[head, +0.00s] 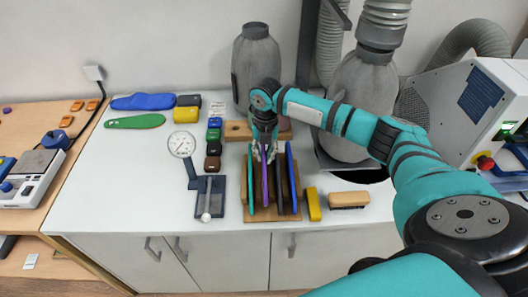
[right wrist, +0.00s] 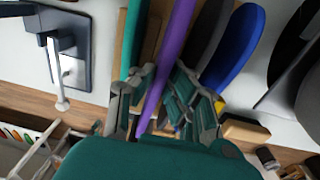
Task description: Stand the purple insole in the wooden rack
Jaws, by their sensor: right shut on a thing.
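The purple insole (head: 265,180) stands on edge at the wooden rack (head: 262,217), between a green insole (head: 251,180) and a dark grey insole (head: 281,185). My right gripper (head: 264,148) comes down over it from above and is shut on it. In the right wrist view the purple insole (right wrist: 176,40) runs between the two fingers (right wrist: 158,88). A blue insole (head: 292,178) stands at the rack's right end. I cannot tell whether the purple insole's lower edge is seated in its slot. My left gripper is out of view.
A dial gauge (head: 182,145) on a stand is left of the rack. A yellow block (head: 313,204) and a brush (head: 349,200) lie to its right. The table's left front is clear.

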